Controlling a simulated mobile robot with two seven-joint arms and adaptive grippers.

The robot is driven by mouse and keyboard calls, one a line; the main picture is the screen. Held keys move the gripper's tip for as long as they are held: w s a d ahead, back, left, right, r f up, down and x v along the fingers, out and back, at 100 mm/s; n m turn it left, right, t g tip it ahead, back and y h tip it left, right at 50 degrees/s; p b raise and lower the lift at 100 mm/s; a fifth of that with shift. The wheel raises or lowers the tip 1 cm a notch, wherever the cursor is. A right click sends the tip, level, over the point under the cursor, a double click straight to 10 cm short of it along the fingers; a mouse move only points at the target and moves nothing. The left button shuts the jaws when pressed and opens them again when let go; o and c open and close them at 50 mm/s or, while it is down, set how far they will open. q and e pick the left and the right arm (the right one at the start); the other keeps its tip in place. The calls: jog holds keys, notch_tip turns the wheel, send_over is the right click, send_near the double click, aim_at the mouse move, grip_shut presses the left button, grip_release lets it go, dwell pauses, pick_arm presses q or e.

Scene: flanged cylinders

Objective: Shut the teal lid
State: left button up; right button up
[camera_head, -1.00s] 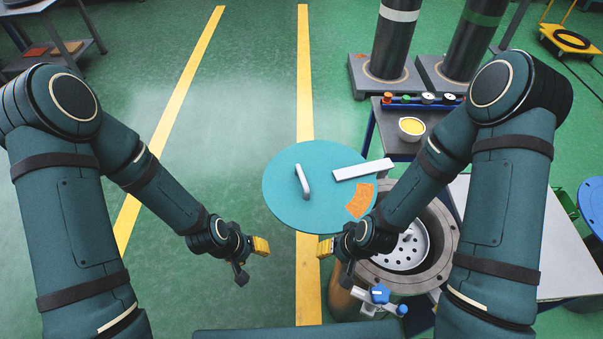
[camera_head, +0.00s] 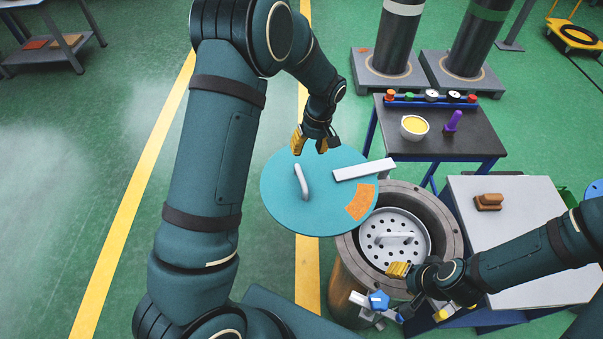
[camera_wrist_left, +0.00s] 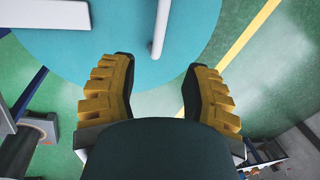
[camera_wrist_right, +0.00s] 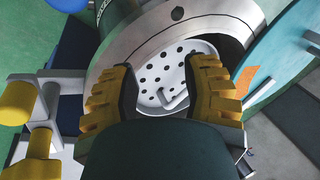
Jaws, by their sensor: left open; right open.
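The teal lid (camera_head: 290,205) is a round disc with a white handle (camera_head: 301,181), a white bar and an orange patch. It stands swung out to the left of the metal vessel (camera_head: 444,215), whose mouth is uncovered. A white perforated basket (camera_head: 408,232) with a handle sits inside the vessel. My left gripper (camera_head: 312,146) is open at the lid's far edge; in the left wrist view the lid (camera_wrist_left: 110,50) lies just beyond its fingers (camera_wrist_left: 160,92). My right gripper (camera_head: 402,280) is open over the vessel's front rim, with the basket (camera_wrist_right: 172,75) between its fingers in the right wrist view.
A blue-handled clamp (camera_head: 378,301) sits at the vessel's front. A dark side table (camera_head: 450,140) behind holds a yellow-filled bowl (camera_head: 414,126) and a purple object (camera_head: 452,122). A pale table (camera_head: 535,230) with a brown block (camera_head: 488,202) is right. Floor left of the lid is open.

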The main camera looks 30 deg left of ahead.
aim_at(301, 175)
pick_arm(q)
jog(key=f, duration=0.3)
jog(key=s+a+f, duration=0.1)
jog(key=f, duration=0.7)
jog(key=shift+s+a, duration=0.25)
jog(key=shift+a, duration=0.05)
grip_shut()
